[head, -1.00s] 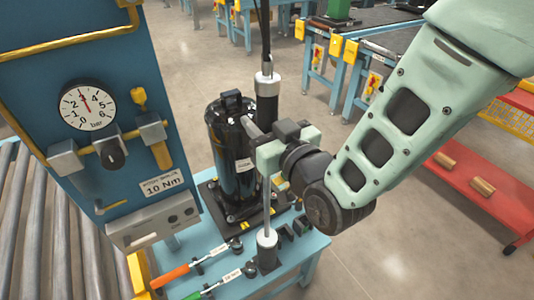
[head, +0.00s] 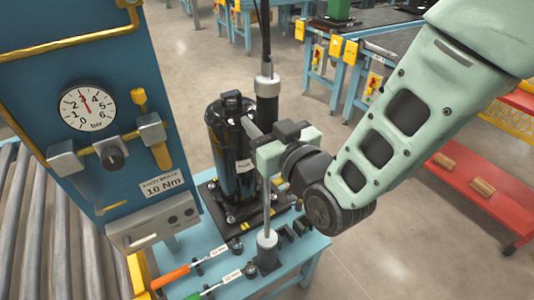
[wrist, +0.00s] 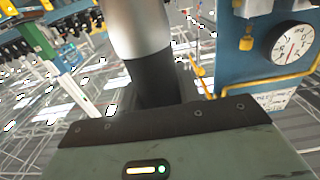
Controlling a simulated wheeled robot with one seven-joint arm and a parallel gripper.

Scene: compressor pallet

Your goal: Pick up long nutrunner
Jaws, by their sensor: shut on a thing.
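The long nutrunner (head: 267,92) stands upright, with a silver collar and black body above and a long thin grey shaft running down. Its lower end is at a dark holder with a light round top (head: 267,240) at the blue bench's front. My gripper (head: 262,141) is shut on the nutrunner below its black body; the jaws hide that stretch. In the wrist view the silver and black body (wrist: 152,82) rises just beyond my gripper's edge.
A black compressor (head: 228,150) stands on a dark pallet close behind the nutrunner. Orange-handled (head: 170,277) and green-handled (head: 195,295) tools lie at the bench front. A blue gauge panel (head: 75,60) rises at left. A red cart (head: 470,205) is at right; the floor between is clear.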

